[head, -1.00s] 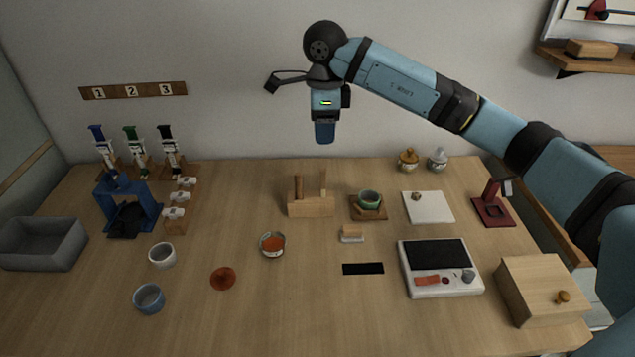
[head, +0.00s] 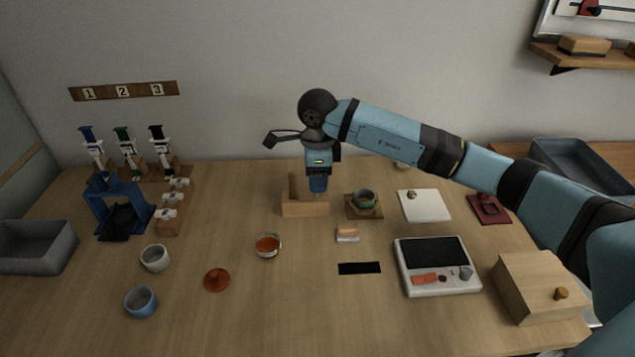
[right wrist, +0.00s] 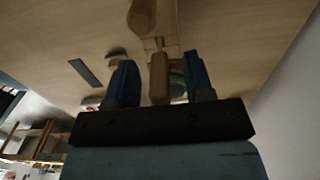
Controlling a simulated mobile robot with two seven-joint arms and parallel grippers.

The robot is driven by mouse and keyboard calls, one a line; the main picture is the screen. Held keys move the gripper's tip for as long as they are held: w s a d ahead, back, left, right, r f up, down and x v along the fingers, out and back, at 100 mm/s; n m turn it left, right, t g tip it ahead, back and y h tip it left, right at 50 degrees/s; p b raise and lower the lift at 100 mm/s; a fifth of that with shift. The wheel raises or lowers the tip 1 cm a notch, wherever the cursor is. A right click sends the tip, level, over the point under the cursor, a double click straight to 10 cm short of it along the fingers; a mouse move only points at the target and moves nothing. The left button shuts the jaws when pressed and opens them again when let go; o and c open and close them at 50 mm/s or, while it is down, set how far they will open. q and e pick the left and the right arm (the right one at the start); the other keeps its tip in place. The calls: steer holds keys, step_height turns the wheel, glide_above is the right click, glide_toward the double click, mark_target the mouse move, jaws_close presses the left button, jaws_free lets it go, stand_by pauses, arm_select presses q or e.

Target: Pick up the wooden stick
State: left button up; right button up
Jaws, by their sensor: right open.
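A wooden holder block (head: 305,209) stands near the back middle of the table. A thicker wooden tool (head: 293,186) stands upright in its left part and also shows at the top of the right wrist view (right wrist: 141,17). My right gripper (head: 318,188) points down over the right part of the block. In the right wrist view a slim wooden stick (right wrist: 159,78) stands between the two blue, spread fingers, with visible gaps on both sides. In the head view the gripper hides this stick. My left gripper is in neither view.
Right of the block, a green cup (head: 365,197) sits on a wooden coaster, near a white pad (head: 424,206). A wooden box (head: 543,287) stands at the front right.

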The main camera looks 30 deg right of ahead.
steer(key=shift+r, duration=0.1)
steer(key=shift+c, duration=0.5)
jaws_close()
